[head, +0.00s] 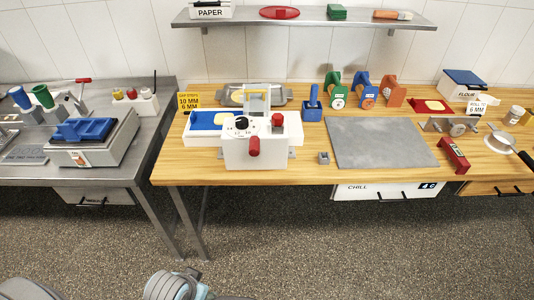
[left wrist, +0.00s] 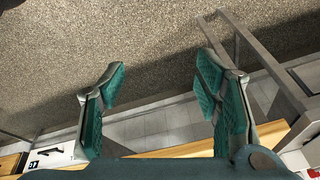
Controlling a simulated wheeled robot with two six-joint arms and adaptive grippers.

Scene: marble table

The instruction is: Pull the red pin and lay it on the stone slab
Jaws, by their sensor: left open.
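A white machine (head: 257,151) with a black dial stands on the wooden table in the head view. It has a red knob-like piece (head: 278,120) on its top right and a red cylindrical piece (head: 254,146) sticking out of its front. I cannot tell for certain which of these is the red pin. The grey stone slab (head: 380,143) lies flat and bare to the right of the machine. My left gripper (left wrist: 163,78) is open and empty in the left wrist view, over the floor and apart from the table. My right gripper is not seen.
A small grey block (head: 324,158) sits between machine and slab. A blue-handled tool (head: 312,103) and green, blue and orange dispensers stand behind. A red device (head: 453,156) lies right of the slab. A steel bench (head: 125,165) stands left; speckled floor is open in front.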

